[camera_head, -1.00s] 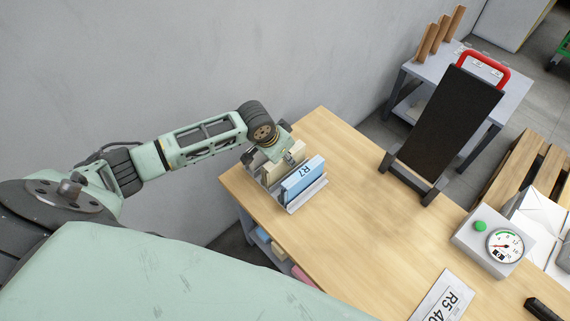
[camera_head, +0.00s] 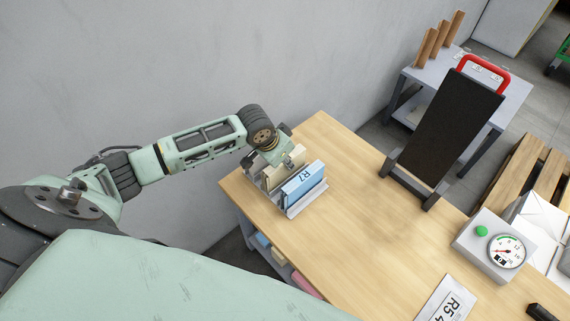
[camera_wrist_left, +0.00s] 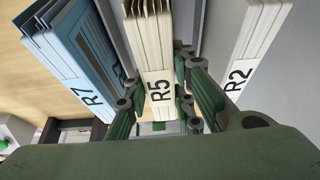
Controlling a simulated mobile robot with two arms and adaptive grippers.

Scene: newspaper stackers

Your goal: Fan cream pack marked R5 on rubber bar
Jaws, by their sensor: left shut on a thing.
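The cream pack marked R5 (camera_wrist_left: 158,50) stands between my left gripper's fingers in the left wrist view, with its label facing the camera. My left gripper (camera_wrist_left: 160,105) is shut on this pack; in the head view the gripper (camera_head: 285,160) is at the rack, and the pack (camera_head: 297,156) is partly hidden by it. A blue pack marked R7 (camera_head: 302,182) stands in front of it in the grey rack (camera_head: 294,212). A cream pack marked R2 (camera_wrist_left: 255,45) is on the other side in the wrist view. My right gripper is not in view. I cannot identify the rubber bar.
A black slanted board (camera_head: 450,130) with a red handle stands at the wooden table's (camera_head: 350,220) back right. A dial box with a green button (camera_head: 490,245) and an R5 card (camera_head: 447,302) lie at right. The table's middle is clear.

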